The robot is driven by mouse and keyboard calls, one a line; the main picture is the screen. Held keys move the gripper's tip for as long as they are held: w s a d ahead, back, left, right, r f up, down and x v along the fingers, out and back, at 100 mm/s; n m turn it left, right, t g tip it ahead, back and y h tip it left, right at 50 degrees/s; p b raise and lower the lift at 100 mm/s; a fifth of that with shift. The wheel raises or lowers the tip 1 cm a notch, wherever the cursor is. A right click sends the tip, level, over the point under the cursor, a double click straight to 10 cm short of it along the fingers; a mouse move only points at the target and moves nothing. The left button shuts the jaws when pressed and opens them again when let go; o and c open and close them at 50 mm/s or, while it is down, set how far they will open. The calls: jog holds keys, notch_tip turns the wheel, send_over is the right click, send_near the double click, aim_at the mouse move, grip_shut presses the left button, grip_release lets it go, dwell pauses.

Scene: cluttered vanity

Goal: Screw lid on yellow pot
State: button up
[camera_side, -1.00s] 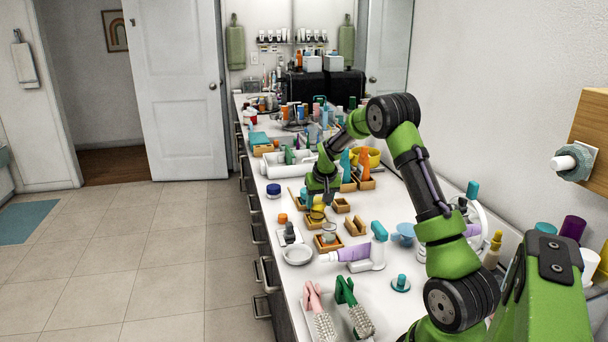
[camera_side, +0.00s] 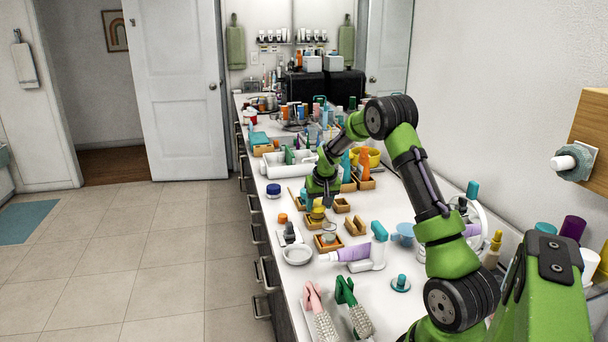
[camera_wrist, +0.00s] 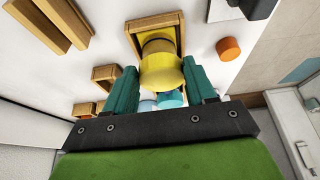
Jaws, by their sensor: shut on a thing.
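The yellow pot (camera_wrist: 157,46) stands in a small wooden tray (camera_wrist: 180,22) in the wrist view. A brighter yellow round lid (camera_wrist: 161,74) sits over the pot's near end, between my teal fingers. My gripper (camera_wrist: 160,68) is shut on the lid. Whether the threads are engaged cannot be seen. In the side view my gripper (camera_side: 319,200) points down at the counter, with the yellow pot (camera_side: 318,213) just under it. The fingers hide most of the lid there.
A glass jar in a wooden tray (camera_side: 327,247) stands close in front. An orange cap (camera_side: 282,218) lies to the left, with a white dish (camera_side: 297,255) nearer. Empty wooden holders (camera_side: 354,226) stand to the right. Clutter fills the counter behind.

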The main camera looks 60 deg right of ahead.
jog(key=shift+f, duration=0.6)
jog(key=o, duration=0.5)
jog(key=c, duration=0.4)
jog(key=shift+c, duration=0.2)
jog(key=shift+f, duration=0.1)
jog(key=shift+w+a+f+m+g+h, duration=0.1)
jog(key=shift+m+g+h, duration=0.05)
jog(key=shift+m, duration=0.35)
jog(key=shift+w+a+m+g+h, duration=0.1)
jog(key=shift+m+g+h, duration=0.05)
jog(key=shift+m, duration=0.35)
jog(key=shift+m+g, duration=0.5)
jog(key=shift+m, duration=0.8)
